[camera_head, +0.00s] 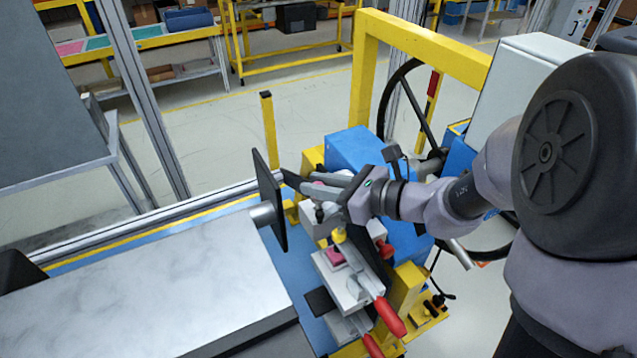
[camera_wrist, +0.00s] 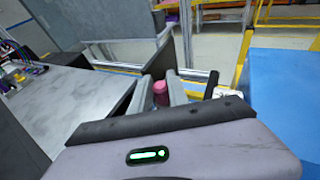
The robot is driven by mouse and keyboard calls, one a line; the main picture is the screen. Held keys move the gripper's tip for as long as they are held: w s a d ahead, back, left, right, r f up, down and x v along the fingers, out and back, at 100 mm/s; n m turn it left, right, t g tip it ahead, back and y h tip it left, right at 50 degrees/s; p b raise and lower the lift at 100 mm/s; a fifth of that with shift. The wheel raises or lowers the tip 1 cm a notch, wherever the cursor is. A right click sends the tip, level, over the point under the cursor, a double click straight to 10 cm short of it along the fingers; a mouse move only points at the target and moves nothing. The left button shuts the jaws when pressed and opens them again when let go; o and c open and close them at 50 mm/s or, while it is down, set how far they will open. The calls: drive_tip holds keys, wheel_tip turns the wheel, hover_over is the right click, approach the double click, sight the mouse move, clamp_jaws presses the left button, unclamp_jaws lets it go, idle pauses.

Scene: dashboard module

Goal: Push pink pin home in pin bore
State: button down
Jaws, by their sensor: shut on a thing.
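My gripper (camera_head: 312,186) reaches left over the fixture, its fingers shut on the pink pin. In the wrist view the pink pin (camera_wrist: 160,90) shows as a rounded pink end between the two fingers of my gripper (camera_wrist: 158,84). In the head view only a small bit of pink shows by the fingers. The pin bore cannot be made out, so I cannot tell whether the pin is in it.
A fixture block (camera_head: 345,285) with a magenta piece (camera_head: 335,257) and red-handled clamps (camera_head: 390,317) stands just below my gripper. A dark upright panel (camera_head: 268,200) stands close left of the fingertips. A grey worktop (camera_head: 190,290) lies at the lower left.

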drive_tip(key=shift+f+b, duration=1.25)
drive_tip(key=shift+f, duration=0.25)
drive_tip(key=c, duration=1.4)
unclamp_jaws()
drive_tip(key=shift+o, duration=1.1)
drive_tip(key=shift+w+d, duration=0.1)
drive_tip(key=p+v, duration=0.5)
drive_tip(key=v, duration=1.2)
drive_tip(key=shift+d+r, duration=0.15)
drive_tip(key=shift+d, duration=0.05)
